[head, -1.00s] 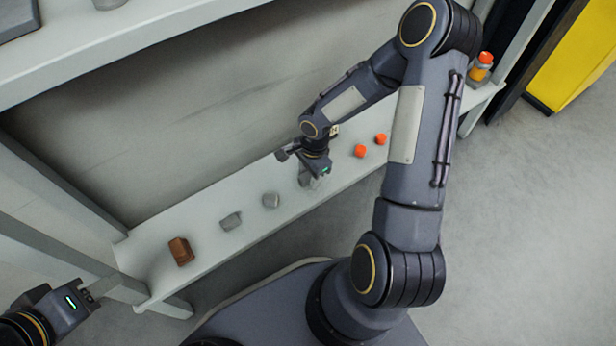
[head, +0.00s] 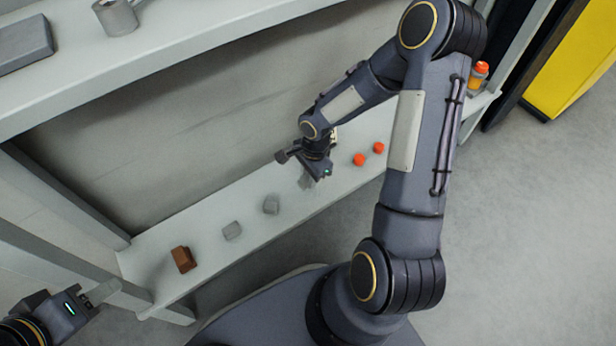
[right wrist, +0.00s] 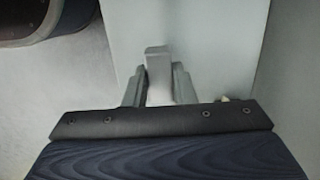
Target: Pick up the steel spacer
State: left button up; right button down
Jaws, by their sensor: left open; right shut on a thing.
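My right gripper (head: 307,180) is down at the lower shelf and shut on a small pale grey piece, which looks like the steel spacer. In the right wrist view the spacer (right wrist: 157,64) stands between the two fingers of my right gripper (right wrist: 158,85). In the head view the gripper mostly hides it, and I cannot tell whether it still touches the shelf. Two other grey pieces lie to the left, a rounded one (head: 271,204) and a blocky one (head: 232,230). My left gripper (head: 103,291) is open and empty at the lower left, away from the shelf.
The lower shelf (head: 205,275) also holds a brown block (head: 183,259), two orange pieces (head: 359,159) (head: 379,148) and an orange-capped bottle (head: 479,74). The upper shelf (head: 180,60) bears a grey mug (head: 116,16) and a dark box (head: 24,45). A yellow cabinet (head: 570,70) stands at right.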

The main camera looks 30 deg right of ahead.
jog(key=s+r+p, duration=0.2)
jog(key=s+r, duration=0.2)
jog(key=s, duration=0.3)
jog(key=s+d+r+p, duration=0.1)
jog(key=s+r+p, duration=0.1)
jog(key=s+r, duration=0.3)
jog(key=shift+s, duration=0.85)
